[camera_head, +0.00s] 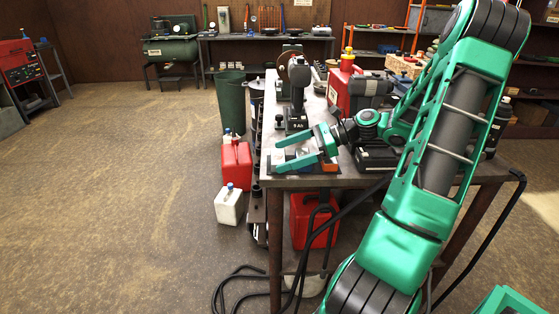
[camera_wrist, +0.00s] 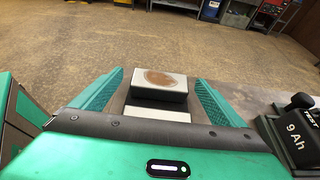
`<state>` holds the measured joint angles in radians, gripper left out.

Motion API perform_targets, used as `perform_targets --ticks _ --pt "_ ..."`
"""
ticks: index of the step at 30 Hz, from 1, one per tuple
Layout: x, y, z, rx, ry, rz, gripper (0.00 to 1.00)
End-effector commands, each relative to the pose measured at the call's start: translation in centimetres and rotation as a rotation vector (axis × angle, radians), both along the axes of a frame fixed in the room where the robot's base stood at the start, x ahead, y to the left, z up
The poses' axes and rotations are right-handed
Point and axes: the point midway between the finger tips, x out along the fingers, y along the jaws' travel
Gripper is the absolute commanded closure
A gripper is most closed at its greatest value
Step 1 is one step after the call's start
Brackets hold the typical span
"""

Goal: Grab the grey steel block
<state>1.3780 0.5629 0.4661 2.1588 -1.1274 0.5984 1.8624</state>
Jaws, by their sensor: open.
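The grey steel block (camera_wrist: 158,84) shows in the wrist view as a pale grey block with a brown, rust-like patch on its top. It lies between the two green fingers of my gripper (camera_wrist: 157,92), with a visible space on either side. A lighter flat strip (camera_wrist: 157,114) shows just on the near side of the block, partly cut off by my gripper body. In the head view my gripper (camera_head: 281,156) is open, low over the near left corner of the workbench (camera_head: 325,182). I cannot make out the block clearly there.
A black 9 Ah battery unit (camera_wrist: 297,132) stands right of my gripper. A bench machine (camera_head: 294,95) and a red can (camera_head: 337,92) stand behind. Red (camera_head: 237,163) and white (camera_head: 229,205) containers stand on the floor left of the bench. The floor further left is clear.

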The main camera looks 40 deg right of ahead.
Motion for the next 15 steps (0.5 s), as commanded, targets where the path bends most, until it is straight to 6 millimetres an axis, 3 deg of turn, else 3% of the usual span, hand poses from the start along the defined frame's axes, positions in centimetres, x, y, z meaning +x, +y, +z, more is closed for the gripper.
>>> perform_targets --ticks 6,14,15 --pt "1.3 1.8 -0.9 -0.001 0.001 0.0 0.06" --pt "1.5 2.0 -1.0 -0.002 -0.001 -0.001 0.06" --pt "1.5 2.0 -1.0 -0.002 -0.001 -0.001 0.11"
